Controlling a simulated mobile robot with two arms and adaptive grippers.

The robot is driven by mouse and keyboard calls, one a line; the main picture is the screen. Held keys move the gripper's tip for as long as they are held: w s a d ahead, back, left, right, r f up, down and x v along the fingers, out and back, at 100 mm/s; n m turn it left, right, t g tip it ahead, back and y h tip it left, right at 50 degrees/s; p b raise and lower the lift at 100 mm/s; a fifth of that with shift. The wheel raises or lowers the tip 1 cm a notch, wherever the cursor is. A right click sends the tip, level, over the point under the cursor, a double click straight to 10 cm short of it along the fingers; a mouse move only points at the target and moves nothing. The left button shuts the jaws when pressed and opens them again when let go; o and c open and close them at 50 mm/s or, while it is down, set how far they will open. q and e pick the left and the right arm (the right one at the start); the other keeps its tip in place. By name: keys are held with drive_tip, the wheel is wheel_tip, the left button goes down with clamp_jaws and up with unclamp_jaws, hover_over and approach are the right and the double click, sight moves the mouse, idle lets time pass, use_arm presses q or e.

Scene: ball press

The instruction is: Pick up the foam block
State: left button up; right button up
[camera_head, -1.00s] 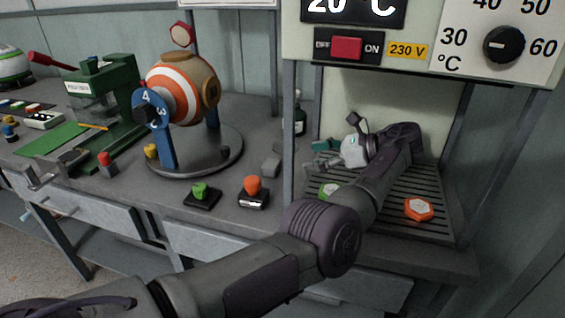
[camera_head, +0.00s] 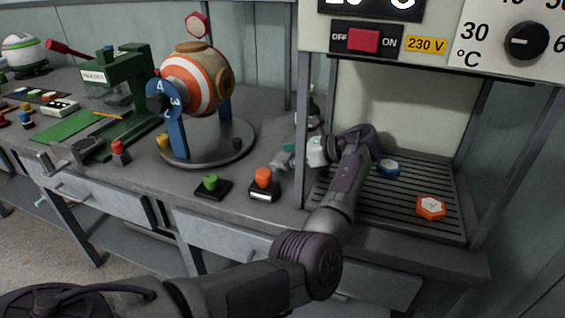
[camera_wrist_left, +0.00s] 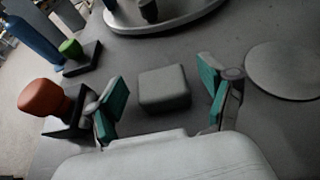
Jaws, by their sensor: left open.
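The foam block is taken to be the small grey block with rounded edges (camera_wrist_left: 164,88) on the grey bench top in the left wrist view. My left gripper (camera_wrist_left: 160,92) is open, with one teal-padded finger on each side of the block. Gaps show between the pads and the block, and nothing is held. In the head view my left gripper (camera_head: 284,158) is low over the bench, just left of the heater cabinet's post. There the block is hidden or cannot be told apart from the gripper. My right gripper is not in view.
An orange button (camera_head: 263,180) and a green button (camera_head: 211,185) stand near the bench's front edge. The ball press (camera_head: 195,80) on its round base is to the left. The cabinet's slatted shelf (camera_head: 400,215) holds an orange hexagon (camera_head: 431,206) and a blue one (camera_head: 388,168).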

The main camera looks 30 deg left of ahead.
use_arm(q)
drive_tip(key=shift+x, duration=1)
drive_tip(key=c, duration=0.9)
drive_tip(key=shift+c, duration=0.2)
